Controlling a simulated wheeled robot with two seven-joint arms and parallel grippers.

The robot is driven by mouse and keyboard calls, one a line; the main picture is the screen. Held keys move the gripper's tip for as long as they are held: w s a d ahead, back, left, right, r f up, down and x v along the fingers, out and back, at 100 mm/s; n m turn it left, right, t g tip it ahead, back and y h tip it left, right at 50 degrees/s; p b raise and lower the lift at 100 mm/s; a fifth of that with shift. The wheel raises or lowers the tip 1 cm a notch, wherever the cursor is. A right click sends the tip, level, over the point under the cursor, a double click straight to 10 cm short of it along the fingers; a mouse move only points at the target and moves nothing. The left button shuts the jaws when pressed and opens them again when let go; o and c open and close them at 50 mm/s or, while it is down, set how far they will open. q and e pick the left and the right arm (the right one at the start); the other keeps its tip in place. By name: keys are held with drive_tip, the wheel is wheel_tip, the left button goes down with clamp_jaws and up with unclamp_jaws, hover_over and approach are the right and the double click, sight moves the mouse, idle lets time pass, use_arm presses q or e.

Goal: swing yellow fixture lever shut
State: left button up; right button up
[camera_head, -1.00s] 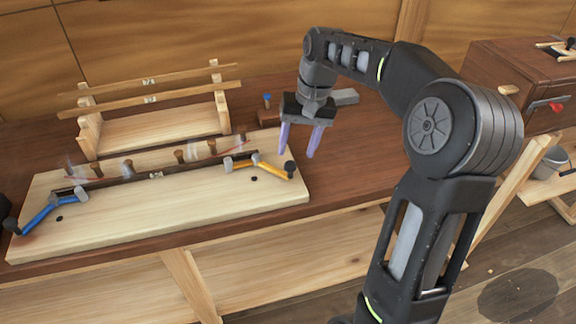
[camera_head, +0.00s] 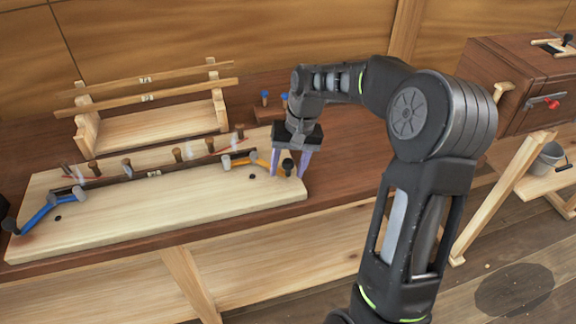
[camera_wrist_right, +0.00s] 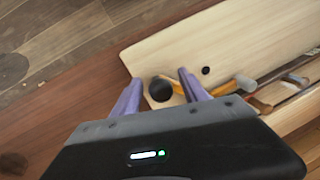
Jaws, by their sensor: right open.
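The yellow fixture lever (camera_head: 264,163) is at the right end of the pale wooden board (camera_head: 200,212). Its black knob (camera_head: 288,165) points to the right. My right gripper (camera_head: 288,174) is open, with its purple fingers on either side of the knob in the head view. In the right wrist view the yellow lever (camera_wrist_right: 196,93) runs from its grey pivot to the black knob (camera_wrist_right: 160,89), which shows between the open fingers (camera_wrist_right: 160,84). I cannot tell whether a finger touches it. My left gripper is not in view.
A blue lever (camera_head: 40,212) is at the board's left end. A dark slotted strip (camera_head: 140,174) with several brown pegs runs between the levers. A wooden rack (camera_head: 150,128) with two slats stands behind. A drawer cabinet (camera_head: 510,85) is at the far right.

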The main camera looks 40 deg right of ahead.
drive_tip(key=shift+c, duration=0.4)
clamp_jaws()
idle(0.9)
